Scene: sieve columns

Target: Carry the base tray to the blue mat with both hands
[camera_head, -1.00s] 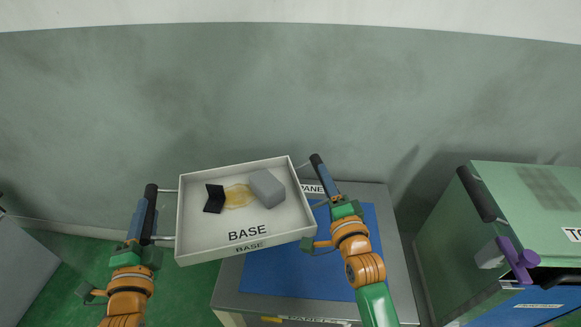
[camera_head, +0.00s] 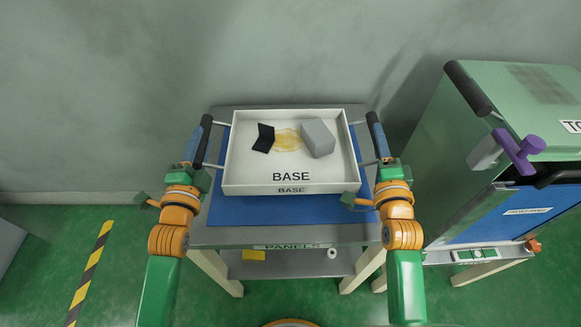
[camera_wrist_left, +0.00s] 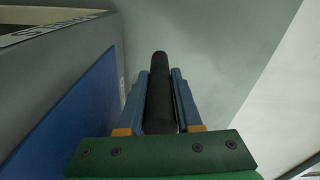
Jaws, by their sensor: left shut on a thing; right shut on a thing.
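The white base tray (camera_head: 243,189), marked BASE, is over the blue mat (camera_head: 290,212) in the head view, roughly centred on it. I cannot tell whether it touches the mat. It holds a grey block (camera_head: 318,138), a small black angled piece (camera_head: 263,138) and a yellowish patch (camera_head: 288,141). My left gripper (camera_head: 197,147) is shut on the tray's left black handle, which also shows between the fingers in the left wrist view (camera_wrist_left: 159,95). My right gripper (camera_head: 379,143) is shut on the right black handle.
The mat lies on a grey table (camera_head: 225,238) labelled PANELS. A green machine (camera_head: 500,100) with a black bar and a purple lever (camera_head: 519,152) stands close to the right of my right arm. The wall is behind the table. Open green floor lies to the left.

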